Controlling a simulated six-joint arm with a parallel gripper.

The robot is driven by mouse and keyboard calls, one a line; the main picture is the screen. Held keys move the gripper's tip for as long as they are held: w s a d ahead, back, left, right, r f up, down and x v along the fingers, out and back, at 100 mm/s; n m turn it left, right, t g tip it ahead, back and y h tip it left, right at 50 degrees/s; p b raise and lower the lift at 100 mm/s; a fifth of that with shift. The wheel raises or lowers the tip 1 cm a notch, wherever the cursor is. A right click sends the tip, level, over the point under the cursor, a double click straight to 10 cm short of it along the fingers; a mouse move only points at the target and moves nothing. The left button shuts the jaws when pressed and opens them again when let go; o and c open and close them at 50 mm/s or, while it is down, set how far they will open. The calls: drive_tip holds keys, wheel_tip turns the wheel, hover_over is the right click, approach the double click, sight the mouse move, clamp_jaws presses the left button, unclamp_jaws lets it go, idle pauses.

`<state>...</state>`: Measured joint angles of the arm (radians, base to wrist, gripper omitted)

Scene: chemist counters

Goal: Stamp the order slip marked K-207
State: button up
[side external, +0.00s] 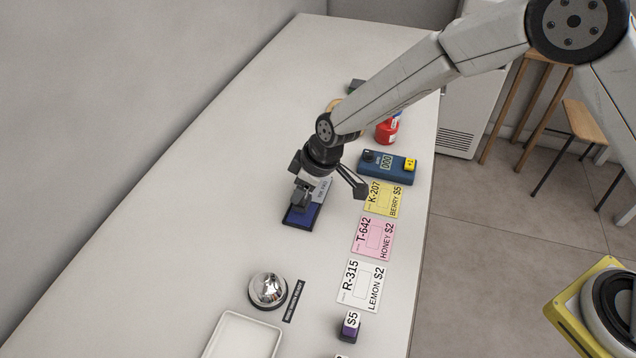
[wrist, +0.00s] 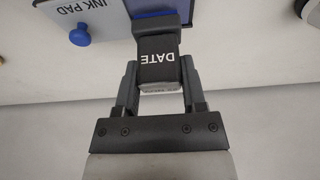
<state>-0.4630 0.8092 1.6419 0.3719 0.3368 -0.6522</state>
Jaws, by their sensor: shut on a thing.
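My gripper (side external: 304,193) is shut on a dark stamp marked DATE (wrist: 158,58), which also shows in the side view (side external: 300,199). The stamp is at the blue ink pad (side external: 302,216); I cannot tell whether it touches the pad. The pad's light lid, marked INK PAD (wrist: 72,10), has a blue knob. The yellow order slip K-207, BERRY $5 (side external: 383,199), lies flat to the right of my gripper. The pink slip T-642 (side external: 373,238) and the white slip R-315 (side external: 361,286) lie below it in the picture.
A blue counter reading 000 (side external: 377,168) with a yellow button stands just beyond K-207, and a red bottle (side external: 387,131) behind it. The counter's left side is clear.

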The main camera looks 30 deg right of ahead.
drive_tip(key=shift+r, duration=2.75)
drive_tip(key=s+d, duration=0.4)
drive_tip(key=d, duration=1.4)
drive_tip(key=shift+s+f, duration=0.2)
drive_tip(key=shift+f, duration=0.25)
drive_tip(key=shift+f, duration=0.2)
drive_tip(key=shift+f, duration=2.8)
drive_tip(key=shift+f, duration=0.55)
drive_tip(key=shift+r, duration=0.1)
